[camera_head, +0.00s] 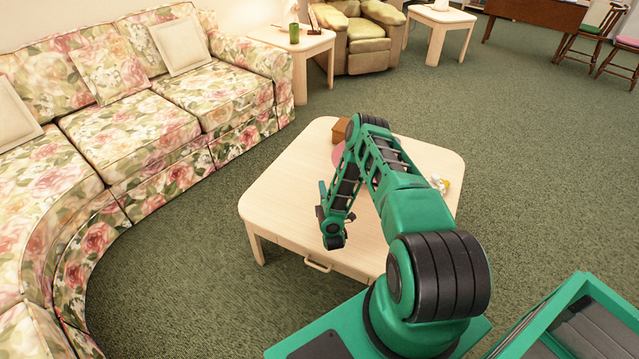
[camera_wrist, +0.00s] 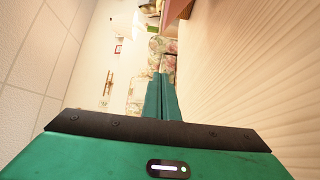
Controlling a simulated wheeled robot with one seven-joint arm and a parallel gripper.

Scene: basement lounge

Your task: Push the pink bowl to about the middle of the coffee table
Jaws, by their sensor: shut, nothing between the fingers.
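The pink bowl (camera_head: 337,155) is on the far part of the pale wooden coffee table (camera_head: 285,185), mostly hidden behind my arm in the head view. A pink surface, likely the bowl (camera_wrist: 181,10), shows at the top edge of the wrist view. The tabletop fills the right side of that tilted view. Whether the fingers touch the table I cannot tell.
A small brown box (camera_head: 340,130) stands at the table's far edge, beside the bowl. A small yellow and white item (camera_head: 440,185) lies near the right edge. A floral sofa (camera_head: 150,110) is along the left. The tabletop left of my arm is clear.

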